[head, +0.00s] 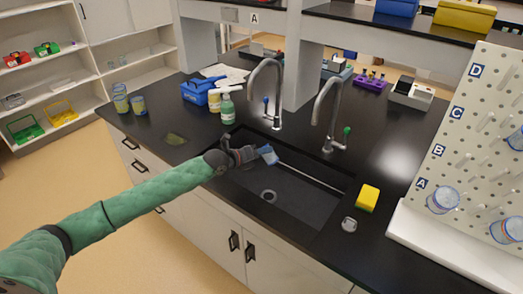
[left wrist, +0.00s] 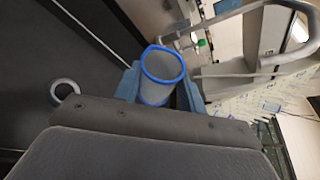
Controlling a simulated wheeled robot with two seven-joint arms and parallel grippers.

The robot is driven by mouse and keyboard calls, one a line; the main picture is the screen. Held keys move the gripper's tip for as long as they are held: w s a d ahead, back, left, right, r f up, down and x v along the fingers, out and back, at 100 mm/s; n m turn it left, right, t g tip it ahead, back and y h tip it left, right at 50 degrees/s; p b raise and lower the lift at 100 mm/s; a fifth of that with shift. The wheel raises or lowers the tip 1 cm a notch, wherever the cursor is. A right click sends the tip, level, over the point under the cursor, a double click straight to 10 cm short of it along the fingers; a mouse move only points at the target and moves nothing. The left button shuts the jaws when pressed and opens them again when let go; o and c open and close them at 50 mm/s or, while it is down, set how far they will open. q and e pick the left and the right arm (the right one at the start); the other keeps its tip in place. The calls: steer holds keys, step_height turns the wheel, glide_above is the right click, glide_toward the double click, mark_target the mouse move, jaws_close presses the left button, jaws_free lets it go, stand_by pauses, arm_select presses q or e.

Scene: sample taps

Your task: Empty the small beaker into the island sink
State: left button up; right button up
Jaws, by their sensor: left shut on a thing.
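The small beaker (left wrist: 162,72) has a blue rim and clear wall. In the left wrist view it sits between the fingers of my left gripper (left wrist: 158,92), which is shut on it. In the head view the beaker (head: 268,154) is small and tilted, held over the left part of the island sink (head: 310,205). My left gripper also shows there (head: 252,156). The sink is a dark basin with a round drain (head: 268,196), which also shows in the left wrist view (left wrist: 64,90). Whether liquid is in the beaker cannot be told. My right gripper is not in view.
Two tall taps (head: 277,85) (head: 326,110) stand behind the sink. A yellow sponge (head: 368,197) and a small clear vessel (head: 349,225) lie to its right. Bottles (head: 227,108), a blue caddy (head: 200,92) and beakers (head: 120,100) stand at left. A pegboard (head: 475,140) stands at right.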

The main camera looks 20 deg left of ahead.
arm_select(q)
steer(key=shift+d+r+m+y+p, duration=0.15)
steer(key=shift+m+y+p, duration=0.15)
steer(key=shift+m+y, duration=0.45)
steer(key=m+y+p, duration=0.1)
steer(key=m, duration=0.2)
steer(key=shift+r, duration=0.15)
steer(key=shift+s+d+m+t+y+p, duration=0.1)
steer(key=shift+m+t+y+p, duration=0.2)
steer(key=shift+m+y+p, duration=0.35)
steer(key=shift+m+y, duration=0.3)
steer(key=shift+m, duration=0.1)
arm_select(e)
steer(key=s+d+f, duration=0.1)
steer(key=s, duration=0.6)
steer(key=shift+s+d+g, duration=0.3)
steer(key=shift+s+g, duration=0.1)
